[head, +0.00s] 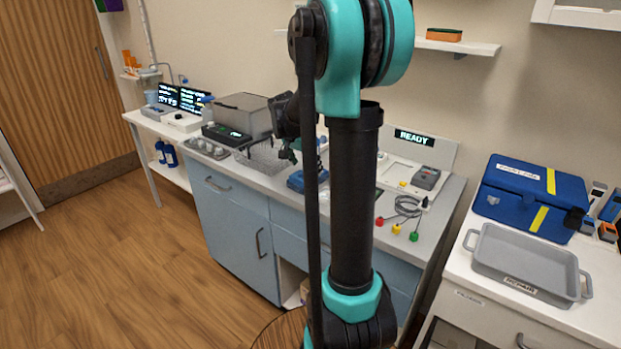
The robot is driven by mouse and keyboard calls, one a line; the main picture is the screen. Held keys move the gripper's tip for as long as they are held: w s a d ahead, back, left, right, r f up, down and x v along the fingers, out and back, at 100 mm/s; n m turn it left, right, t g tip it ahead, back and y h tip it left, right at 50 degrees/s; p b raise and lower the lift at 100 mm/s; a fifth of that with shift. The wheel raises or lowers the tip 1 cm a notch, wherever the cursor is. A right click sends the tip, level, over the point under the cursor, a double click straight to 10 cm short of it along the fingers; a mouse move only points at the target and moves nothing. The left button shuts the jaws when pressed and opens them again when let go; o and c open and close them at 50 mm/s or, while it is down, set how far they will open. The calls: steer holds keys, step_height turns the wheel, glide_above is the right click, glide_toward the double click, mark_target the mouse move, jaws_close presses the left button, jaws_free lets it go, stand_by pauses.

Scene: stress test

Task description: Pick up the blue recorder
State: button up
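A small blue device (296,181), which looks like the blue recorder, lies on the grey-topped counter (235,166). My arm's thin dark link crosses in front of its right side, so part of it is hidden. I see nothing clearly held.
A wire basket (262,160) and a grey lidded machine (241,114) stand left of the blue device. Right of my arm are coloured leads (408,208) and a grey meter (426,177). A side table holds a grey tray (487,268) and a blue case (512,190).

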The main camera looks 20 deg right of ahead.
steer(key=shift+x, duration=1)
steer(key=c, duration=1.3)
steer(key=shift+c, duration=0.2)
